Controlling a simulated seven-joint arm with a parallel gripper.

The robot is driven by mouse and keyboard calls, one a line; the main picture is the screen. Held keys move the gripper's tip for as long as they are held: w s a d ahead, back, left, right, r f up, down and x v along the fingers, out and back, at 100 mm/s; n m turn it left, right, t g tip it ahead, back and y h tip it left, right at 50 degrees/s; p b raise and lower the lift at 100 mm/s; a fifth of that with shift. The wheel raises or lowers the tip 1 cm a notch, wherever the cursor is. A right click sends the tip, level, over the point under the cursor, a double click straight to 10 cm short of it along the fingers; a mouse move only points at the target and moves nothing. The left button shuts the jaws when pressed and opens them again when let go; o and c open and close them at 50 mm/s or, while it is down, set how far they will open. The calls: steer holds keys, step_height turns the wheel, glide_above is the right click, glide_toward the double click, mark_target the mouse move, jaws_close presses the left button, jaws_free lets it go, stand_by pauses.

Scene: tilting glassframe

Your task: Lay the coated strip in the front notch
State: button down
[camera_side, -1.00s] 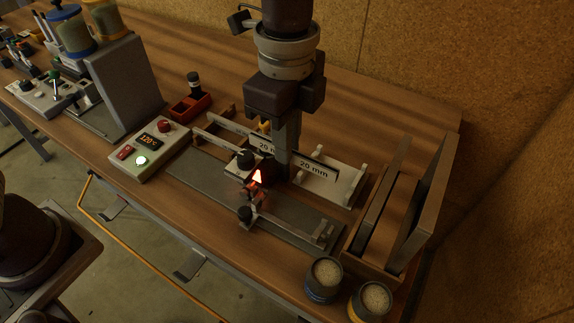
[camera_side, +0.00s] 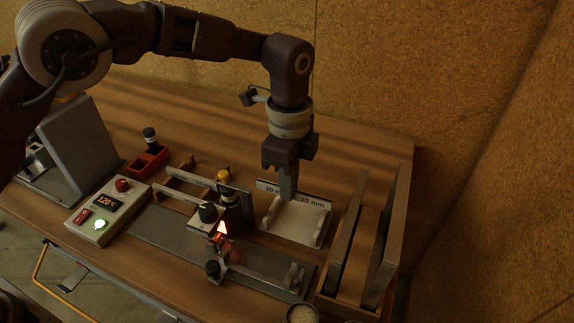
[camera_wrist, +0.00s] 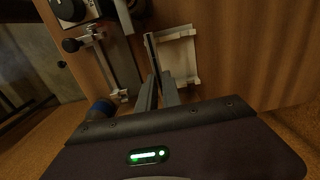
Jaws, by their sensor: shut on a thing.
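My gripper (camera_side: 287,197) points straight down and is shut on a long thin strip (camera_side: 313,202). The strip has a dark upper edge and pale "20 mm" labels on both sides of my fingers. It stands on edge at the back of a white tray (camera_side: 297,225) with small upright posts. In the wrist view the thin dark strip (camera_wrist: 151,50) runs from between my fingers (camera_wrist: 158,92) along the left side of the tray (camera_wrist: 183,58). I cannot tell whether it touches the tray, nor make out which notch is the front one.
A bench fixture with a black knob (camera_side: 207,213) and a glowing orange triangle (camera_side: 222,228) stands left of the tray. Tall upright panels (camera_side: 388,240) in a wooden holder stand at the right. A control box showing 120 °C (camera_side: 107,203) is at the left.

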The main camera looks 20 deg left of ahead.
steer(key=shift+f, duration=0.25)
steer(key=shift+f, duration=2.9)
steer(key=shift+f, duration=1.15)
steer(key=c, duration=1.5)
jaws_free()
steer(key=shift+o, duration=0.2)
step_height(320, 180, up, 7)
steer(key=shift+r, duration=0.1)
